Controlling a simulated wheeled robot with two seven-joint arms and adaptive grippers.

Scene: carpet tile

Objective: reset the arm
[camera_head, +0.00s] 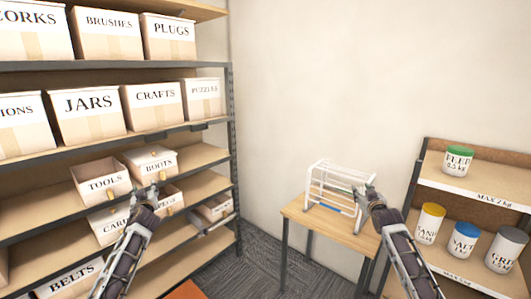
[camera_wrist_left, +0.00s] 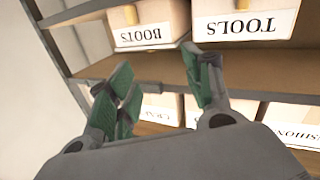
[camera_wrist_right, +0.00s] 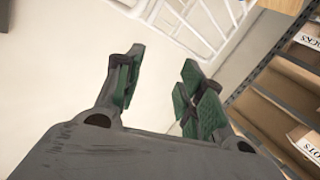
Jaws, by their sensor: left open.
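My left gripper (camera_head: 146,193) is in front of the left shelf unit, close to the BOOTS box (camera_head: 152,165) and the TOOLS box (camera_head: 102,180). In the left wrist view its green-padded fingers (camera_wrist_left: 160,95) are apart with nothing between them. My right gripper (camera_head: 366,192) is near the right side of a white wire rack (camera_head: 334,186). In the right wrist view its fingers (camera_wrist_right: 160,85) are spread and empty, with the pale wall behind them and the rack beyond.
The rack stands on a small wooden table (camera_head: 318,219). A low shelf at the right holds a FEED can (camera_head: 458,160), a yellow-lidded can (camera_head: 430,222), a SALT can (camera_head: 463,238) and a GRIT can (camera_head: 505,250). More labelled boxes, such as JARS (camera_head: 88,110), fill the left shelves. Carpet (camera_head: 245,262) lies between.

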